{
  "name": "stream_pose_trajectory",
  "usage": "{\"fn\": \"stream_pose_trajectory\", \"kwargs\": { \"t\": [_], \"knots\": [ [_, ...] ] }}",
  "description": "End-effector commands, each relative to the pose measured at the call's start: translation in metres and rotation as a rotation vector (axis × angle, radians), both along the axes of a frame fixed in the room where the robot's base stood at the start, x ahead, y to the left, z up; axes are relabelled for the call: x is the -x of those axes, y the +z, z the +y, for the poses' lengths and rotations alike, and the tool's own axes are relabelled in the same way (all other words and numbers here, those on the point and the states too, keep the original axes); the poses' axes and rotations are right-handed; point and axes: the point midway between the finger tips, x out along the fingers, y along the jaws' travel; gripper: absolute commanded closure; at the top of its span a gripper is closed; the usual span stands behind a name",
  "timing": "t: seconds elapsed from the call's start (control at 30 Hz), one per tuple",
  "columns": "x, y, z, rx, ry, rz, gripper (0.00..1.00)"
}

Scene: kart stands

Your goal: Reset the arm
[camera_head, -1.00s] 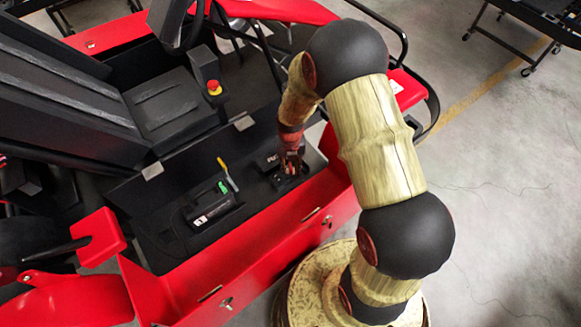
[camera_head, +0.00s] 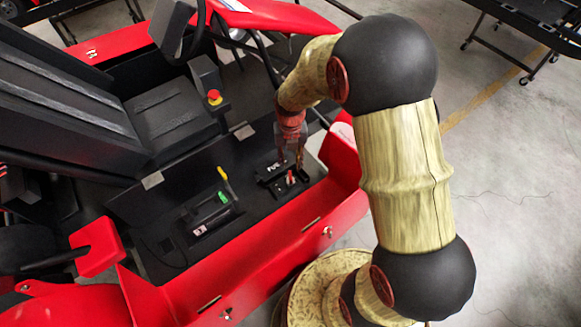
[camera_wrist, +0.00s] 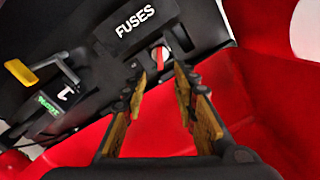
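My gripper (camera_wrist: 160,82) is open and empty in the wrist view, its two fingers apart. In the head view my gripper (camera_head: 291,163) hangs over the kart's side panel, above the fuse box (camera_head: 268,177). The red switch (camera_head: 290,178) shows just below it. The gap between fingertips and switch is hard to judge.
A yellow lever (camera_head: 222,173) and a green-marked part (camera_head: 222,197) sit left of the fuse box. A red emergency button (camera_head: 214,97) stands by the seat (camera_head: 173,118). The red side bodywork (camera_head: 270,255) lies in front. Open floor (camera_head: 510,210) is on the right.

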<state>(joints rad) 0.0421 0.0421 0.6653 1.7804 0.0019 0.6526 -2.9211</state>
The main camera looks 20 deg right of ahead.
Motion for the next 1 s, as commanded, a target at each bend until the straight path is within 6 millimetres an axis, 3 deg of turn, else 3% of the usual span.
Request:
{"fn": "stream_pose_trajectory", "kwargs": {
  "t": [0.4,0.53,0.7,0.87,1.0],
  "knots": [
    [0.001,0.011,0.0,-0.001,-0.005,0.002,0.71],
    [0.001,0.011,0.0,0.0,-0.091,0.002,0.71],
    [0.007,0.01,0.0,0.003,-0.414,0.022,0.71],
    [0.031,0.006,0.001,0.026,-0.799,0.071,0.71],
    [0.049,0.016,0.002,0.05,-1.135,0.089,0.71]
  ]
}}
